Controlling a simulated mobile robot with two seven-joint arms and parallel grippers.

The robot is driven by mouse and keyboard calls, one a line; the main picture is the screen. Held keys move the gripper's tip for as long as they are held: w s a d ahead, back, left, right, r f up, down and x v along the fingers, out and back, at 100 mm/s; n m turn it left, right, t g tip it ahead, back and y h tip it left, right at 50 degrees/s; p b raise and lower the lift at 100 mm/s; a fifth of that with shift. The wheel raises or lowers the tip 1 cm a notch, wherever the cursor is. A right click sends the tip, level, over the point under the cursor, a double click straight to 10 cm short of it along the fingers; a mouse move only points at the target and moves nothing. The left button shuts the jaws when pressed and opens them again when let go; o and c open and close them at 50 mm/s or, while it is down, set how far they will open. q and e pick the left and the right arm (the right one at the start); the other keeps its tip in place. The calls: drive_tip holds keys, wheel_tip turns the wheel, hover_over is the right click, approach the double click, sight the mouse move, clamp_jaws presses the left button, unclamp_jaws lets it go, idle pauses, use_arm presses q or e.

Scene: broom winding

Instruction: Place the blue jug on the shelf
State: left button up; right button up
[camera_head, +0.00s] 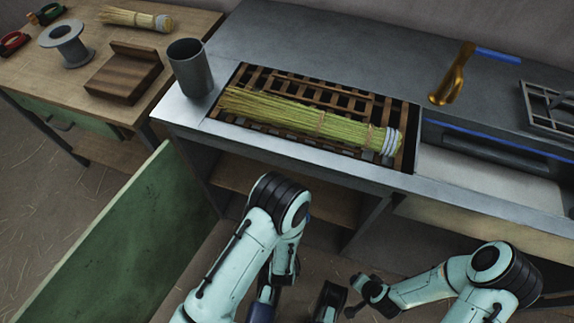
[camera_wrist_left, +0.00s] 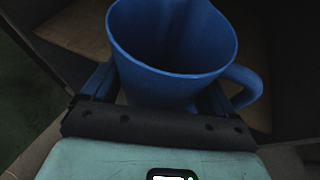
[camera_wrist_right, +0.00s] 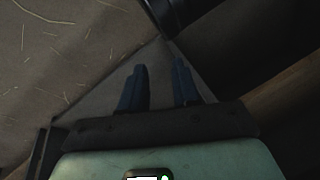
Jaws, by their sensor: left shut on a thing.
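The blue jug (camera_wrist_left: 165,75) is upright in the left wrist view, with its open mouth towards the camera and its handle on the right. My left gripper (camera_wrist_left: 155,92) is shut on it, one finger on each side. In the head view my left arm hides most of the jug and gripper; a dark blue patch shows low beside the arm, and I cannot tell what it is. A wooden shelf board (camera_head: 320,199) shows inside the open cabinet below the counter. My right gripper (camera_wrist_right: 159,82) is empty, its blue fingers apart, low in front of the cabinet.
The green cabinet door (camera_head: 125,245) stands open at the left. On the counter are a grey cup (camera_head: 190,68), a straw bundle (camera_head: 300,118) on a wooden grate and a brass tap (camera_head: 455,72). A cabinet upright (camera_head: 366,215) divides the space below.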

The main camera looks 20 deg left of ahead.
use_arm(q)
drive_tip(key=r+b+x, duration=0.1)
drive_tip(key=x, duration=0.4)
drive_tip(key=r+b+x, duration=0.1)
drive_tip(key=x, duration=0.5)
drive_tip(key=w+r+b+x, duration=0.1)
drive_tip(key=b+x, duration=0.1)
drive_tip(key=x, duration=0.3)
drive_tip(key=shift+w+a, duration=0.25)
drive_tip(key=shift+f, duration=0.1)
use_arm(e)
drive_tip(key=s+d+f+g, duration=0.1)
drive_tip(key=s+f+g, duration=0.1)
drive_tip(key=s+f, duration=0.5)
drive_tip(key=shift+s+d+g, duration=0.2)
drive_tip(key=shift+s+g, duration=0.2)
use_arm(q)
drive_tip(key=shift+f, duration=0.1)
drive_tip(key=shift+f, duration=0.1)
drive_tip(key=o, duration=1.1)
use_arm(e)
drive_tip(key=shift+s+f, duration=0.1)
drive_tip(key=shift+s, duration=0.1)
